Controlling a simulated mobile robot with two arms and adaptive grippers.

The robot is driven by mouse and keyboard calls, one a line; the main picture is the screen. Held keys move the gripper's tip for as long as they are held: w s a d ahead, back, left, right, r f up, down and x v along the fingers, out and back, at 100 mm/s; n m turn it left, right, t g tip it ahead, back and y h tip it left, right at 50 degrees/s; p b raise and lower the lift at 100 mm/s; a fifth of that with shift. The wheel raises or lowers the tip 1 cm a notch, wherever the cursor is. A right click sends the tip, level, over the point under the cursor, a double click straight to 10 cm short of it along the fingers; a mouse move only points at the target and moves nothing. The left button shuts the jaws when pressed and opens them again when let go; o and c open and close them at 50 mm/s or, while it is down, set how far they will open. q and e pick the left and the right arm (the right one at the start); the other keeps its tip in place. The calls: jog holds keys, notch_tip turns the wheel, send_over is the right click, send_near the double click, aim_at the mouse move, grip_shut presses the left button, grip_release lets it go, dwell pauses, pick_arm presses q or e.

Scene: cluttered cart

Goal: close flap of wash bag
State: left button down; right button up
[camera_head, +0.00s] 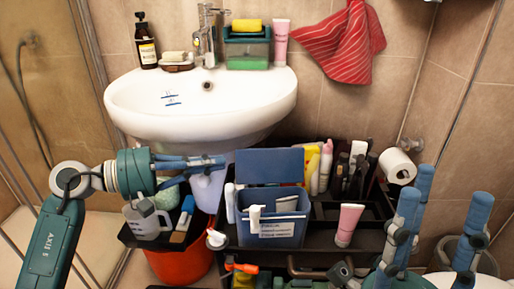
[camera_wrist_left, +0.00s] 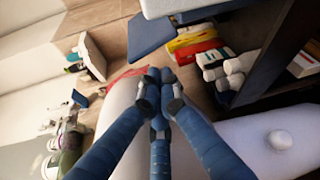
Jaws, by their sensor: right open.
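The wash bag (camera_head: 285,237) is a blue open-topped box on the dark cart, with a white label on its front. Its flap (camera_head: 269,166) stands upright at the back of the opening. My left gripper (camera_head: 222,161) reaches in from the left, its fingers together and empty. Its tips are just left of the flap in the picture; I cannot tell the depth gap. In the left wrist view the fingertips (camera_wrist_left: 160,78) meet, and a blue panel that looks like the flap (camera_wrist_left: 150,34) lies beyond them. My right gripper (camera_head: 447,200) is open and empty at the lower right.
A pink tube (camera_head: 348,224) stands right of the bag. Several bottles (camera_head: 356,165) fill the cart behind it. A grey jug (camera_head: 146,219) stands at the left, above an orange bucket (camera_head: 180,265). The white sink (camera_head: 200,108) is behind.

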aim_at(255, 159)
pick_arm(q)
jog(key=b+x, duration=0.1)
jog(key=x, duration=0.8)
jog(key=shift+d, duration=0.35)
